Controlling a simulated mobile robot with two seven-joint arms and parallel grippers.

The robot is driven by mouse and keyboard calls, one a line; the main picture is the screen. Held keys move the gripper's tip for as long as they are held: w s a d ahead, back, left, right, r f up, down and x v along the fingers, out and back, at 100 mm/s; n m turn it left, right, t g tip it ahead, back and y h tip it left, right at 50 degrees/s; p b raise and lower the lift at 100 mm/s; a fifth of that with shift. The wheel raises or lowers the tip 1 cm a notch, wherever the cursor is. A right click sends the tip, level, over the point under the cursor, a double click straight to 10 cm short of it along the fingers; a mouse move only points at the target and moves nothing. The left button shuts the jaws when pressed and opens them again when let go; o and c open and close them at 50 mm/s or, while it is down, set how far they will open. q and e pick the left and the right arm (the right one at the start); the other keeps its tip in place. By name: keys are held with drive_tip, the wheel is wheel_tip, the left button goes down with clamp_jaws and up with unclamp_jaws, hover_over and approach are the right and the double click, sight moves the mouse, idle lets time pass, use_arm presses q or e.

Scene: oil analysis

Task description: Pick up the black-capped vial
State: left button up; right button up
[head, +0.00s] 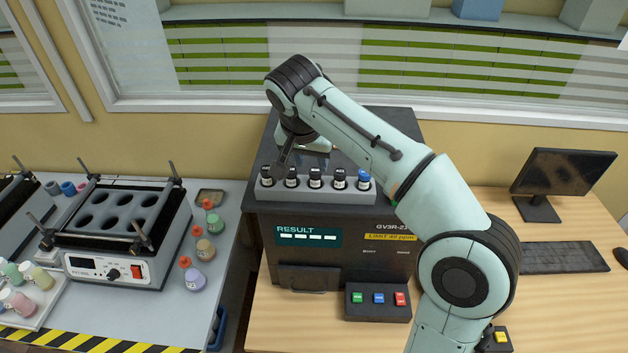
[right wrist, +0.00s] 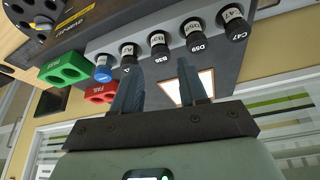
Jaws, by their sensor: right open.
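Several black-capped vials stand upright in a light grey rack on the black analyser (head: 340,240); in the head view, one black-capped vial (head: 315,176) is in the middle of the row. A blue-capped vial (head: 363,179) is at the right end. In the right wrist view, black caps (right wrist: 158,41) show beyond my fingers, with the blue cap (right wrist: 103,74) at the left. My right gripper (right wrist: 157,70) is open and empty, its fingertips close to the rack, apart from the vials. In the head view, my right gripper (head: 297,156) is above and behind the row, partly hidden. My left gripper is not in view.
A green holder (right wrist: 62,72) and a red holder (right wrist: 100,94) sit beside the rack. A heater block (head: 118,225) and capped bottles (head: 205,250) stand on the left bench. A monitor (head: 563,172) and keyboard (head: 563,258) are at the right. The window wall is behind.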

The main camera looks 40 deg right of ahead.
sight(315, 171)
drive_tip(key=x, duration=0.7)
drive_tip(key=shift+w+d, duration=0.3)
drive_tip(key=shift+d, duration=0.05)
drive_tip(key=shift+s, duration=0.1)
clamp_jaws()
